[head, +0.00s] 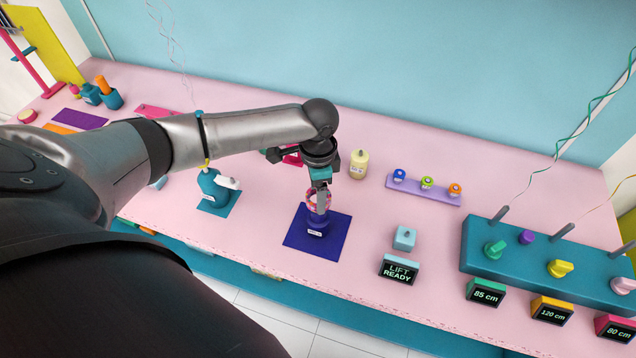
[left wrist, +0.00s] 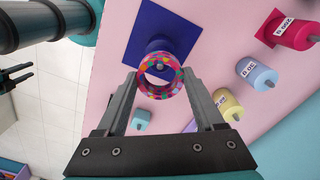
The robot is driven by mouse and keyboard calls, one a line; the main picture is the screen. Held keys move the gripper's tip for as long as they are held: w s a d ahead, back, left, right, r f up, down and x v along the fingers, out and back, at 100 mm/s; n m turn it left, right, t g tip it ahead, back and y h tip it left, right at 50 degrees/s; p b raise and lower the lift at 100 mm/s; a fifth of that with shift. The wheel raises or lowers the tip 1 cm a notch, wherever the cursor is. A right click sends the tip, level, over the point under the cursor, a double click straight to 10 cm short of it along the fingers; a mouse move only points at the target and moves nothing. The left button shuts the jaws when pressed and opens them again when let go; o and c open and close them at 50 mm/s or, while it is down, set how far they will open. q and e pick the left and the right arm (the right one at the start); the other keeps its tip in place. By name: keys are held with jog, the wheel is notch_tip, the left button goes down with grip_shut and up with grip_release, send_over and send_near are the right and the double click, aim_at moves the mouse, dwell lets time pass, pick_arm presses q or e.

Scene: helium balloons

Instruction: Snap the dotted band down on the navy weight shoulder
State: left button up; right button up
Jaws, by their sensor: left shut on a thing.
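The navy weight (head: 318,242) stands upright on a navy mat (head: 297,245) in the head view. The dotted band (head: 318,201), a multicoloured ring, is at its top. In the left wrist view the band (left wrist: 160,92) overlaps the navy weight (left wrist: 158,46), and a small grey stem shows through the ring. My left gripper (head: 321,190) is shut on the band from above, with a finger on each side in the wrist view (left wrist: 160,80). I cannot tell whether the band touches the weight's shoulder. A dark forked shape, apparently my right gripper (left wrist: 14,79), shows at the wrist view's left edge.
A yellow weight (head: 358,164) stands behind the navy mat. A lilac rack (head: 432,194) with small coloured rings is to the right. A pale blue block (head: 404,238) and the "LIFT READY" display (head: 398,270) are at front right. A teal weight (head: 212,188) stands left.

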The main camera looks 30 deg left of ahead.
pick_arm(q)
jog(key=o, duration=1.3)
jog(key=shift+r+p, duration=0.6)
jog(key=shift+r, duration=3.45)
